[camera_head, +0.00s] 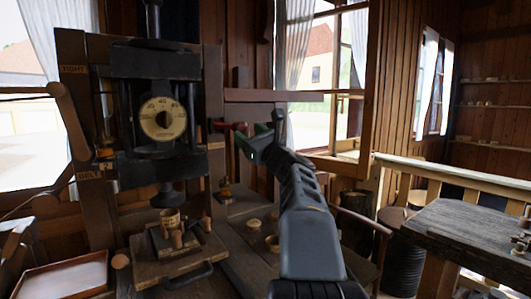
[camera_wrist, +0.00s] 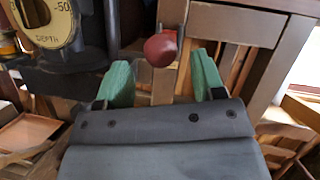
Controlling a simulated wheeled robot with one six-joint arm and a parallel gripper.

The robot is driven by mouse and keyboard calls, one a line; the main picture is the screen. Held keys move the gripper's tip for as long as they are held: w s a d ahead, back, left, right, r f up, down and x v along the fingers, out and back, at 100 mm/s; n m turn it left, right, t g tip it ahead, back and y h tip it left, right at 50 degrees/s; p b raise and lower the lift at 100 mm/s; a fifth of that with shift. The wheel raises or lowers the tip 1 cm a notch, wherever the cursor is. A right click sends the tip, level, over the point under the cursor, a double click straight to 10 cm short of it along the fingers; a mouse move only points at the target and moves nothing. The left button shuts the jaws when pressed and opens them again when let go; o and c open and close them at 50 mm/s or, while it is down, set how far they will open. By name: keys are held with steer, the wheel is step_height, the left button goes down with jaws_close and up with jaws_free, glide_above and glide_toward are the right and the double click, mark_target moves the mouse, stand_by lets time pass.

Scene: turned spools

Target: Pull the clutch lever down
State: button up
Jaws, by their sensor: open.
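A red knob (camera_head: 238,127) sits on the right side of the wooden press frame, at the end of a short arm. In the wrist view the red knob (camera_wrist: 160,49) shows between and just beyond the green fingertips, apart from both. My gripper (camera_head: 256,143) is open and empty, close to the knob at its right in the head view. Its two green fingers (camera_wrist: 164,72) stand wide apart in the wrist view. A pale wooden lever (camera_head: 70,120) slants down at the press's left post. I cannot tell by label which one is the clutch lever.
The press has a round depth dial (camera_head: 163,118). Below it, a wooden block with turned pieces stands on the bench (camera_head: 245,240). A shallow tray (camera_head: 62,277) lies at front left. A window post (camera_head: 371,90) and a railing stand at the right.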

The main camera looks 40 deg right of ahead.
steer(key=b+v, duration=0.1)
steer(key=v, duration=0.7)
steer(key=shift+s, duration=0.2)
steer(key=shift+f, duration=0.1)
step_height(320, 180, down, 10)
steer(key=w+n+g, duration=0.1)
steer(key=n+g, duration=0.4)
steer(key=n, duration=0.1)
steer(key=s+a+f+n+g+p, duration=0.2)
steer(key=a+f+n+g, duration=0.2)
steer(key=a+f+n, duration=0.1)
steer(key=s+a+f+n+g+p, duration=0.1)
steer(key=a+f+n+g+p, duration=0.2)
steer(key=a+f+n+g, duration=0.1)
steer(key=s+a+f+n+g+y+p, duration=0.1)
steer(key=s+a+f+n+g+p, duration=0.1)
steer(key=a+f+n, duration=0.5)
steer(key=shift+s+a+n+g+p, duration=0.3)
steer(key=shift+n+g+p, duration=0.15)
steer(key=shift+g, duration=0.45)
steer(key=s+a+r+n+g+p, duration=0.1)
steer(key=s+a+n+p, duration=0.2)
steer(key=a+n, duration=0.2)
steer(key=s+a+r+n+g+h+p, duration=0.1)
steer(key=s+a+n+p, duration=0.1)
steer(key=a+n+p, duration=0.2)
steer(key=shift+s+a+r+n, duration=0.35)
steer(key=shift+a+n, duration=0.1)
steer(key=shift+a, duration=0.3)
